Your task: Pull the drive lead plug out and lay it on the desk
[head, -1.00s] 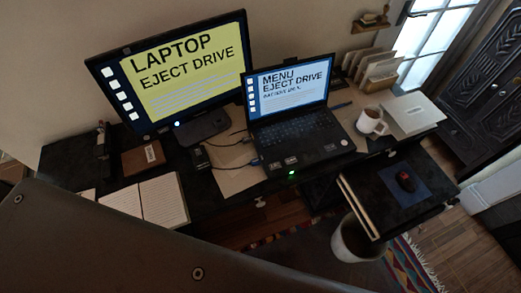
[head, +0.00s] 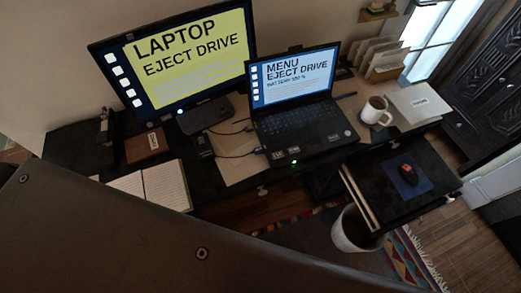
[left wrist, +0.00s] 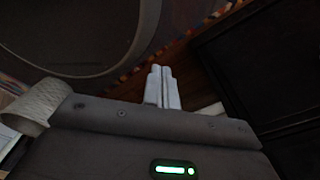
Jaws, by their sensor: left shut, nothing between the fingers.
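My right gripper is in neither view.
A monitor (head: 175,60) stands at the back left. An open notebook (head: 150,188) and a brown box (head: 146,146) lie on the left. A mug (head: 376,112) stands right of the laptop. A mouse (head: 408,174) lies on a lower surface, above a bin (head: 352,230).

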